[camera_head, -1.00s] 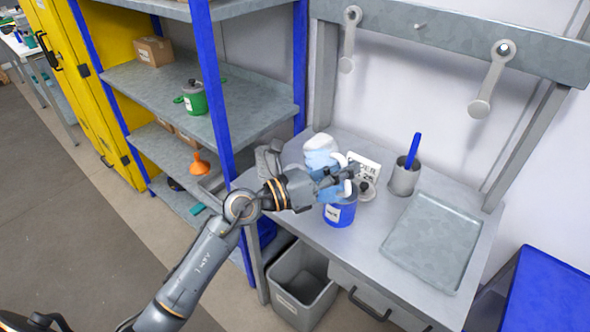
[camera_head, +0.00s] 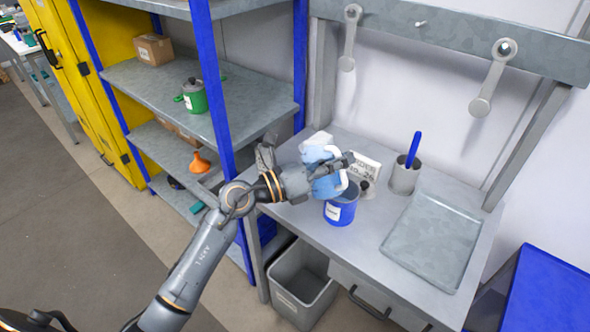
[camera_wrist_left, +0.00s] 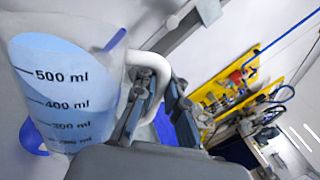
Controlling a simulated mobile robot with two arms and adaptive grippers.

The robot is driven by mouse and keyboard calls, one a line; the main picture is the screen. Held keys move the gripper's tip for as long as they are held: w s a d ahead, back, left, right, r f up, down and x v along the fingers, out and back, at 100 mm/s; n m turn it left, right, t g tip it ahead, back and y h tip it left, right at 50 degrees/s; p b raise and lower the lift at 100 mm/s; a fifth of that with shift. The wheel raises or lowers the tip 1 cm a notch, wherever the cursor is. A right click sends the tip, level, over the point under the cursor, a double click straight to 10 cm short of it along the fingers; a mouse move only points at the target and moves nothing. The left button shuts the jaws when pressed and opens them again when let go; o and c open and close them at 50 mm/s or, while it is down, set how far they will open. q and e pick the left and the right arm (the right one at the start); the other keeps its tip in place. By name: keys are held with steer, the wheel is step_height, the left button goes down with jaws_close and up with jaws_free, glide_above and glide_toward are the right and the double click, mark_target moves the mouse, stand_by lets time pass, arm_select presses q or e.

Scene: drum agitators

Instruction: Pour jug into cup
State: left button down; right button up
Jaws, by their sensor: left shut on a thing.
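My left gripper (camera_head: 343,166) is shut on the white handle (camera_wrist_left: 158,60) of a clear measuring jug with light blue liquid. The jug (camera_head: 322,160) is over the bench, just above and behind a blue cup (camera_head: 341,208). In the left wrist view the jug (camera_wrist_left: 65,90) fills the left side, with its scale marks and liquid showing. My gripper partly hides the jug in the head view. The blue cup stands upright on the bench, open at the top, with a white label. Whether any liquid is flowing cannot be told. My right gripper is not in view.
A grey holder (camera_head: 403,178) with a blue stick stands right of the cup. A white sign (camera_head: 364,167) is behind the cup. A shallow metal tray (camera_head: 434,240) lies at the right. A grey bin (camera_head: 302,283) is below the bench; shelves (camera_head: 192,88) stand at the left.

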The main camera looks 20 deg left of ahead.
arm_select(q)
steer(key=shift+s+r, duration=0.1)
steer(key=shift+r, duration=0.1)
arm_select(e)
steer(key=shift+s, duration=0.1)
arm_select(q)
steer(key=shift+w+a+n, duration=0.2)
steer(key=shift+w+n, duration=0.1)
steer(key=shift+s, duration=0.1)
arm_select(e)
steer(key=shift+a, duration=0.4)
arm_select(q)
steer(key=shift+w+a+n, duration=0.35)
steer(key=shift+n, duration=0.05)
steer(key=shift+r, duration=0.1)
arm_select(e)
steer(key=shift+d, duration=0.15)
